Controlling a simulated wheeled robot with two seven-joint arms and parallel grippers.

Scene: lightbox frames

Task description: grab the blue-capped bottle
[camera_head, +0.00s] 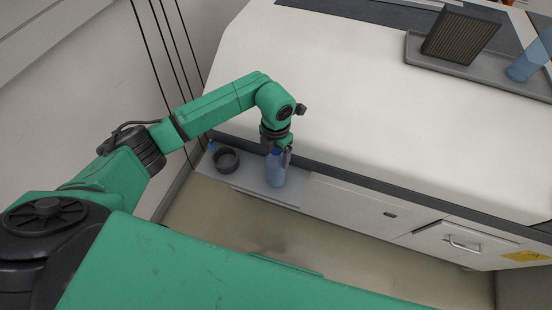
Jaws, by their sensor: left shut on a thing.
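A blue bottle (276,174) stands upright on a low grey ledge at the foot of the white machine. My left gripper (279,151) points down over it and is shut on its upper part. The cap is hidden by the gripper, so its colour cannot be told. My right gripper is not in view.
A dark round bowl-like thing (226,160) sits on the ledge (246,183) to the left of the bottle, with a small blue thing (211,145) beside it. The white machine body (370,110) rises close behind. A grey tray (480,70) holds a dark ribbed block (460,35) and a blue cylinder (528,62).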

